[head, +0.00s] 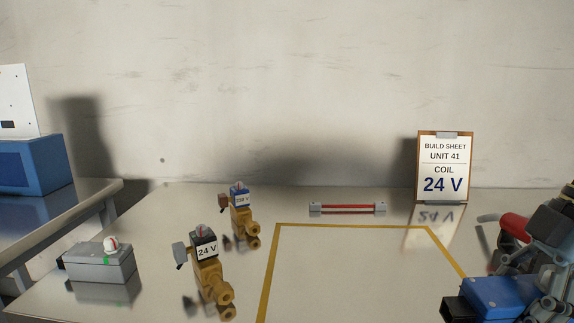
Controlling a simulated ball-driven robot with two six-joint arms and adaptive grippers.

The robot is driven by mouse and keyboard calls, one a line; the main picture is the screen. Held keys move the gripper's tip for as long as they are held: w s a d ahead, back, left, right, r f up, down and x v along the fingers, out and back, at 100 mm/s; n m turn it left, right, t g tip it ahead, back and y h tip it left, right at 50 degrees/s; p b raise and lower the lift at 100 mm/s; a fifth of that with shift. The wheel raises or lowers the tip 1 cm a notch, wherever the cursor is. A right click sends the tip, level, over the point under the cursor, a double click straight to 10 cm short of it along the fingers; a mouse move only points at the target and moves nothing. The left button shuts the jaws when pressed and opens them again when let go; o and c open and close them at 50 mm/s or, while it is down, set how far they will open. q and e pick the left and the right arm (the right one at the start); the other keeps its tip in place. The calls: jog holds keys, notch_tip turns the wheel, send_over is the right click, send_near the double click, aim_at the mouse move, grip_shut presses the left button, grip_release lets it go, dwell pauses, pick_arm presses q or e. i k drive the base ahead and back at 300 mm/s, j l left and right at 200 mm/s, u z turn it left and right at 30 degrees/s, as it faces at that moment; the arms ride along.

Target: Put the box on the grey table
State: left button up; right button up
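A pale grey, glossy table (380,280) fills the lower part of the head view, with a yellow outlined area (350,227) on it. A small grey box (100,264) with a white, red-marked knob on top sits at its left. A larger blue box (30,167) stands on a separate surface at the far left. A blue block (494,298) with a black end is at the lower right, beside or in my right gripper (535,285); I cannot tell which. The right gripper's fingers are not clear and are cut by the frame edge. My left gripper is not in view.
Two brass valves stand left of the outline: one labelled 24 V (207,265), one with a blue coil (241,212) behind. A red bar (347,208) lies at the back. A build sheet (444,167) reads COIL 24 V. The outlined area looks clear.

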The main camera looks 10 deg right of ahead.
aim_at(36, 213)
jog(key=j+u, duration=0.1)
jog(key=u, duration=1.75)
jog(key=i+l+u, duration=0.5)
jog(key=i+l, duration=0.55)
